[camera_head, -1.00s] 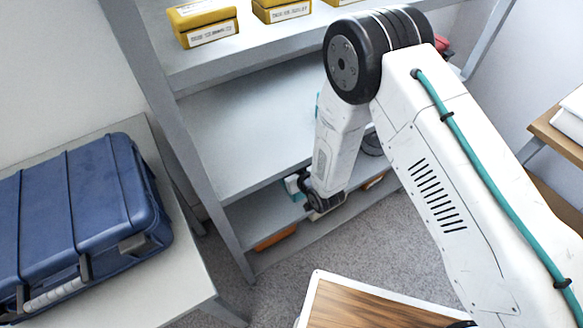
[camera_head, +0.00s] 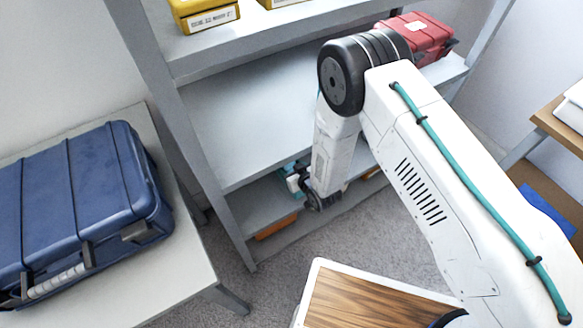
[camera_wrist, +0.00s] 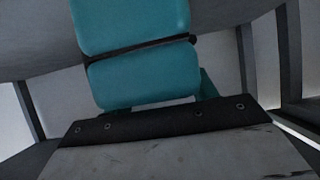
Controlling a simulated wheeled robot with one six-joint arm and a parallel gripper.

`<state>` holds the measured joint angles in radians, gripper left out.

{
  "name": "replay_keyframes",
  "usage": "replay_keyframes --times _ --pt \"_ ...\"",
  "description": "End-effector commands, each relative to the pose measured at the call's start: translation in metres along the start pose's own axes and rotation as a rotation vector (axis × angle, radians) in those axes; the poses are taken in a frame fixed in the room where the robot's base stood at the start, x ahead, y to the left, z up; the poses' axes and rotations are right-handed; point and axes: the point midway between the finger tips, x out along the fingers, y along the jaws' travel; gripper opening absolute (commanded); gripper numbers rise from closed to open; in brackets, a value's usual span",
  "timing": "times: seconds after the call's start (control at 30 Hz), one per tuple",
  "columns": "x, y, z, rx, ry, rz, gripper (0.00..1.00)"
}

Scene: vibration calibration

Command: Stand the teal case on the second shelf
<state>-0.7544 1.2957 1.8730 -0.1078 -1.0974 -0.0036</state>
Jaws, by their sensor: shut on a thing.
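The teal case (camera_wrist: 135,30) fills the upper middle of the wrist view, with a dark band across it. My gripper (camera_wrist: 145,110) is shut on it; the fingertips are mostly hidden. In the head view only a small teal patch (camera_head: 288,168) shows beside my wrist, low in front of the shelf unit. The middle shelf (camera_head: 240,125), second from the bottom, is bare on its left and centre. My arm hides part of it. A red case (camera_head: 432,42) stands at its right end.
Yellow labelled cases (camera_head: 200,22) stand on the shelf above. An orange item (camera_head: 276,227) lies on the bottom shelf. A blue case (camera_head: 75,205) lies on a table at left. A wood-topped surface (camera_head: 365,305) is in front. A side table (camera_head: 560,125) stands at right.

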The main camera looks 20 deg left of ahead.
Motion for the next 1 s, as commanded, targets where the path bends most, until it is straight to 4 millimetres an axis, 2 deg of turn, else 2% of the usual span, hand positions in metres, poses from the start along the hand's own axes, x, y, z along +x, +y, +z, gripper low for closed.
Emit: replay_keyframes --times 0.8,0.83,0.9,1.0 --pt "0.006 0.000 0.010 0.000 0.001 0.000 0.14" --pt "0.006 0.000 0.009 0.000 0.002 0.000 0.65" --pt "0.006 0.000 0.009 0.000 0.001 0.000 0.83" --pt "0.006 0.000 0.010 0.000 0.001 0.000 0.83"
